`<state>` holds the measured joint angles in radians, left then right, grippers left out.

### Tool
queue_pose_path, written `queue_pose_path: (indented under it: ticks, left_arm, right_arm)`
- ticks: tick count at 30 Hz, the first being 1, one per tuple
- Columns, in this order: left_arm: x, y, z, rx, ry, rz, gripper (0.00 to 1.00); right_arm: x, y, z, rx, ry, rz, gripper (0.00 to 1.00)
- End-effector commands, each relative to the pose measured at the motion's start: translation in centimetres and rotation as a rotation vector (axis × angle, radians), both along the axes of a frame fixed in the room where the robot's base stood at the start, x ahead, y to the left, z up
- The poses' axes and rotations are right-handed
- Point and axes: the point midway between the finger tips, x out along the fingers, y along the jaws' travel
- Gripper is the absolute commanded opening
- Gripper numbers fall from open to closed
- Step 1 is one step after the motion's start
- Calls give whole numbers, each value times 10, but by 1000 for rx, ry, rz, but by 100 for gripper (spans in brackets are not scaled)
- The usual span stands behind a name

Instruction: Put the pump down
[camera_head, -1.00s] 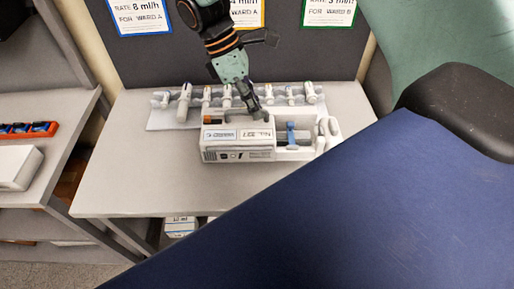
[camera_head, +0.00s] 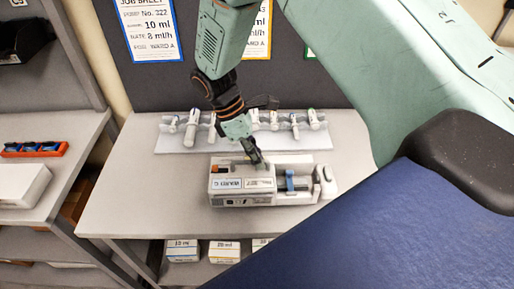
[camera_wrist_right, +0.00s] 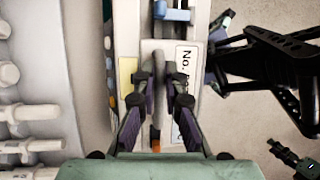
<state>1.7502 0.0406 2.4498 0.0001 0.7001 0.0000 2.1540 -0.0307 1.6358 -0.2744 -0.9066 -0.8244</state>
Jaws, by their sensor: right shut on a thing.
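The white pump (camera_head: 240,197) is over the grey table (camera_head: 130,205), in front of the syringe rack, roughly level. I cannot tell whether its underside touches the top. It has labels on its front and a blue part (camera_head: 290,181) towards its right end. My right gripper (camera_head: 259,161) comes down from above and is shut on the pump's top. In the right wrist view its fingers (camera_wrist_right: 160,80) close on a narrow grey piece beside a "No." label (camera_wrist_right: 186,85). My left gripper does not show in the head view.
A rack of several syringes (camera_head: 170,145) lies behind the pump. Job sheets (camera_head: 150,25) hang on the back panel. Boxes (camera_head: 182,250) sit below. The tabletop left of the pump is clear. A dark jointed part (camera_wrist_right: 285,60), unclear to me, shows in the right wrist view.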

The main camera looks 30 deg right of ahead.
Motion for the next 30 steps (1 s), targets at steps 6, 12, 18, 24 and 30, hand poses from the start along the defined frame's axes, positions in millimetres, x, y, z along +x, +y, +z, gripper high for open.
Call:
queue_pose_path:
  ticks: [6, 12, 18, 24, 30]
  left_arm:
    - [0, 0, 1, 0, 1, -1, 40]
    - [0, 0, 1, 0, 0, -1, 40]
    - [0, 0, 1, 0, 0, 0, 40]
    - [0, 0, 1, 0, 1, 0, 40]
    - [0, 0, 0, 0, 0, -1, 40]
  right_arm:
    - [1, -1, -16, -1, -3, -1, 0]
    - [0, 0, -17, 1, -3, 0, 14]
    - [0, 0, -17, 1, -2, -1, 31]
    - [0, 0, -17, 0, -1, -1, 33]
    - [3, 1, -12, 0, -3, -1, 33]
